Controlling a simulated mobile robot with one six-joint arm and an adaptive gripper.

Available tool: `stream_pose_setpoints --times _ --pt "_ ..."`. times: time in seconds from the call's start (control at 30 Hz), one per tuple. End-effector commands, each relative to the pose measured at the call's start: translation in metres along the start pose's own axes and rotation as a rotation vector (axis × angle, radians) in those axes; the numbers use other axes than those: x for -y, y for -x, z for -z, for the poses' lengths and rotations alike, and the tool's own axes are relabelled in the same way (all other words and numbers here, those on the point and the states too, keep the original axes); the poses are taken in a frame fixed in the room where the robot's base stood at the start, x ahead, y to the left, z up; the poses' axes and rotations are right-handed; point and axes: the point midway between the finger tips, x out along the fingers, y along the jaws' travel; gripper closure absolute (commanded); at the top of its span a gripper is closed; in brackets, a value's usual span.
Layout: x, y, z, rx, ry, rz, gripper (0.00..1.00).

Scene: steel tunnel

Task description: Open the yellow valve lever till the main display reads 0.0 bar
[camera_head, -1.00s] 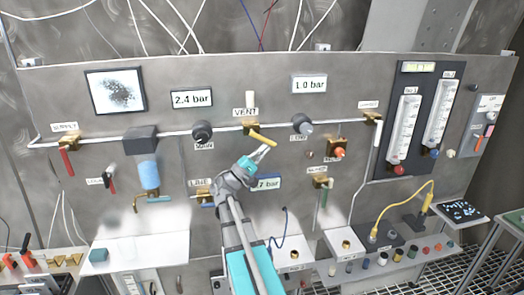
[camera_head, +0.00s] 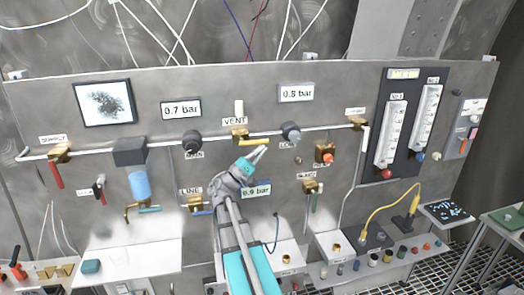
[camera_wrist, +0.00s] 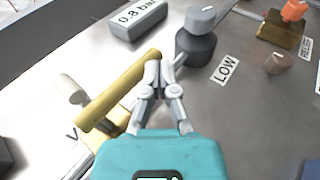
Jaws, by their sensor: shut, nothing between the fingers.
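The yellow valve lever (camera_head: 254,142) sits on the brass VENT valve (camera_head: 236,131) and lies nearly level, pointing right. In the wrist view the lever (camera_wrist: 115,92) crosses left of my fingers. My gripper (camera_head: 261,152) is shut and empty, just under the lever's outer part. In the wrist view the fingertips (camera_wrist: 153,76) are at the lever's edge and seem to touch it. The main display (camera_head: 181,109), above the dark MAIN knob (camera_head: 191,141), reads 0.7 bar.
The right display (camera_head: 296,93) reads about 0.8 bar, above the LOW knob (camera_head: 291,131). A lower display (camera_head: 256,191), partly behind my arm, reads about 0.9 bar. An orange-knobbed relief valve (camera_head: 324,154) is at right. A pipe (camera_head: 325,129) runs along the panel.

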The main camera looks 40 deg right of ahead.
Motion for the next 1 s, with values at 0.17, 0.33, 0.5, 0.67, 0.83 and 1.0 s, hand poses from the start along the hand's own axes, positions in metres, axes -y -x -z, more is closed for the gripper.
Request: stream_pose_setpoints --times 0.17,0.33,0.5,0.67,0.83,1.0 --pt "0.0 0.0 0.0 0.0 0.0 0.0 1.0" --pt "0.0 0.0 0.0 0.0 -0.001 0.0 1.0" --pt "0.001 0.001 0.0 0.0 -0.001 0.0 1.0" --pt "0.005 0.005 0.0 -0.001 -0.001 0.0 1.0" --pt "0.013 0.012 0.0 -0.001 -0.001 0.0 1.0" --pt "0.024 0.022 -0.001 -0.002 -0.002 0.0 1.0"
